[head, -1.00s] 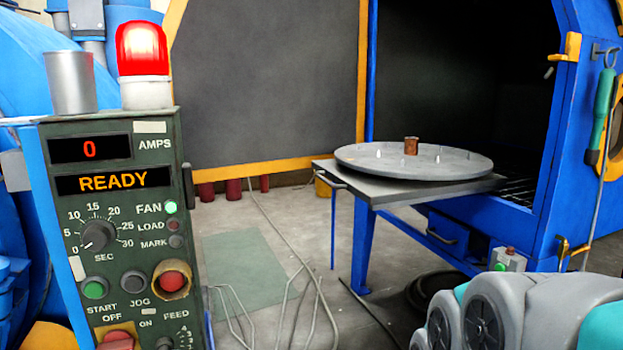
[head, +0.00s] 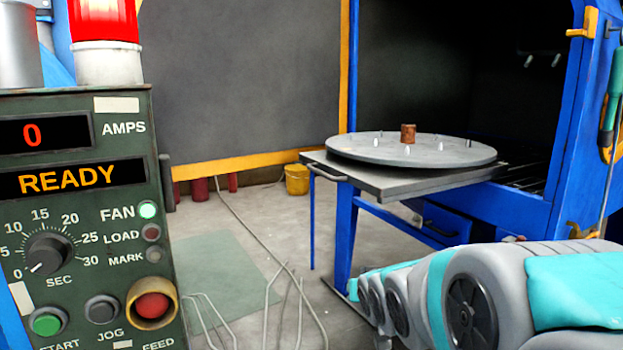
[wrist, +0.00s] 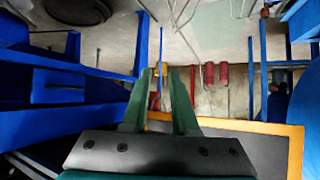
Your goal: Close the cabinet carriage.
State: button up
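The cabinet carriage (head: 445,183) is a flat grey plate carrying a round turntable (head: 350,152) with a small rusty brown piece (head: 408,133) on it. It stands out in front of the blue cabinet (head: 565,150), over a blue support leg. A thin bar handle (head: 328,176) is on its left edge. The cabinet's dark interior is open behind it. My gripper (wrist: 162,72) has two green fingers, apart with nothing between them, in the wrist view. The head view shows my arm at the lower right but not my gripper.
A green control panel (head: 75,230) reading READY, with a red lamp (head: 98,18), stands close at left. The grey cabinet door (head: 250,80) with a yellow edge is swung open. A yellow bucket (head: 297,180) and a loose cable lie on the floor. A blue drawer (head: 447,223) is under the carriage.

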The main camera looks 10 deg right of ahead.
jog(key=w+r+t+y+b, duration=0.2)
jog(key=w+r+t, duration=0.3)
jog(key=w+r, duration=0.3)
jog(key=n+t+y+b, duration=0.1)
jog(key=n+t+y, duration=0.1)
jog(key=t+y, duration=0.3)
send_near(320, 172)
jog(key=w+h, duration=0.1)
jog(key=w, duration=0.2)
jog(key=shift+t, duration=0.4)
jog(key=shift+a+b+x, duration=0.2)
jog(key=shift+x, duration=1.8)
jog(key=shift+a+b+x, duration=0.15)
jog(key=shift+b+x, duration=0.05)
jog(key=shift+x, duration=1.8)
jog(key=shift+s, duration=0.15)
jog(key=shift+c, duration=0.3)
grip_shut()
jog(key=shift+f, duration=0.1)
